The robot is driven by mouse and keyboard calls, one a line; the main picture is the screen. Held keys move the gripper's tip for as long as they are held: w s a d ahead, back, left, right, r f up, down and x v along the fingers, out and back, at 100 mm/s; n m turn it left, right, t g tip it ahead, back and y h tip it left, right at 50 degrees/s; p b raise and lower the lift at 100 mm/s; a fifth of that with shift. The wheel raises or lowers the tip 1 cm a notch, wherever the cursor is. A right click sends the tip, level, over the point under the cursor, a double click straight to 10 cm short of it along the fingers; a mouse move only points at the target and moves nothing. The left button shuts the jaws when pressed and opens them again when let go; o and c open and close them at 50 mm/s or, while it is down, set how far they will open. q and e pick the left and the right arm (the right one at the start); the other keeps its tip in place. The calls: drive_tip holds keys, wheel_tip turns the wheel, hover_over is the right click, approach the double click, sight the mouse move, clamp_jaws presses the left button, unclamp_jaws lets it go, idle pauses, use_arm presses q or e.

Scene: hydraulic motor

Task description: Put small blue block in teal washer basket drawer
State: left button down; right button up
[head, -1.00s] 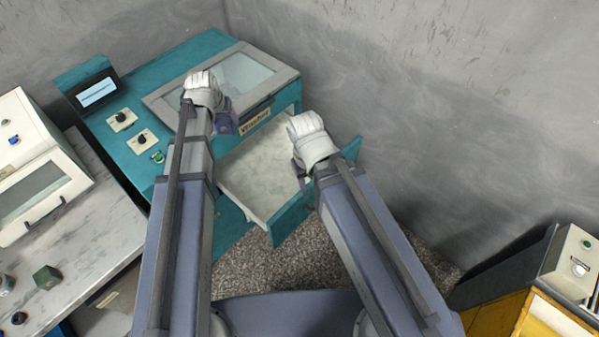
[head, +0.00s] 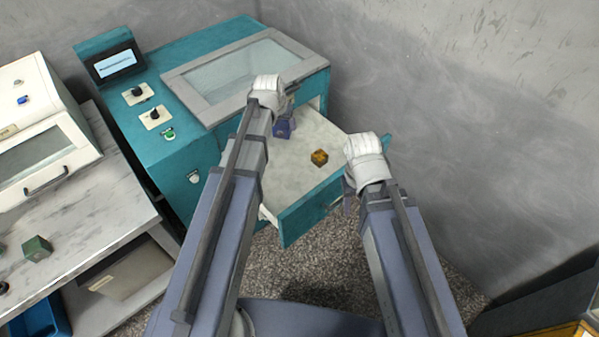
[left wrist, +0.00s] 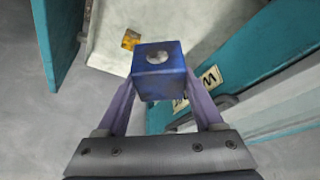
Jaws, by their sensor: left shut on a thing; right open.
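The small blue block (left wrist: 158,82) is between the purple fingers of my left gripper (left wrist: 160,92) in the left wrist view. In the head view the block (head: 284,129) is partly hidden by my left arm and appears over the back left part of the open drawer. The teal washer basket drawer (head: 298,211) is pulled out of the teal machine (head: 160,105), with a pale inner floor. My right gripper (head: 348,190) is open at the drawer's front right edge; its fingers are mostly hidden, so contact is unclear.
An orange-brown block (head: 319,158) lies on the drawer floor. The machine's lid (head: 240,72) is closed. A grey wall rises behind on the right. A bench at left holds a dark green block (head: 37,248) and a cream machine (head: 40,140).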

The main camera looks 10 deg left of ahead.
use_arm(q)
wheel_tip(320, 180, down, 20)
drive_tip(key=n+b, duration=0.2)
drive_tip(key=b, duration=1.7)
drive_tip(key=shift+y, duration=0.4)
drive_tip(key=shift+d, duration=0.1)
wheel_tip(320, 180, down, 10)
drive_tip(key=b, duration=1)
drive_tip(key=shift+r, duration=0.1)
drive_tip(key=shift+c, duration=2.4)
unclamp_jaws()
drive_tip(key=shift+f+b, duration=0.25)
drive_tip(key=shift+b, duration=0.1)
drive_tip(key=o, duration=0.4)
drive_tip(key=shift+r, duration=0.1)
drive_tip(key=shift+o, duration=0.2)
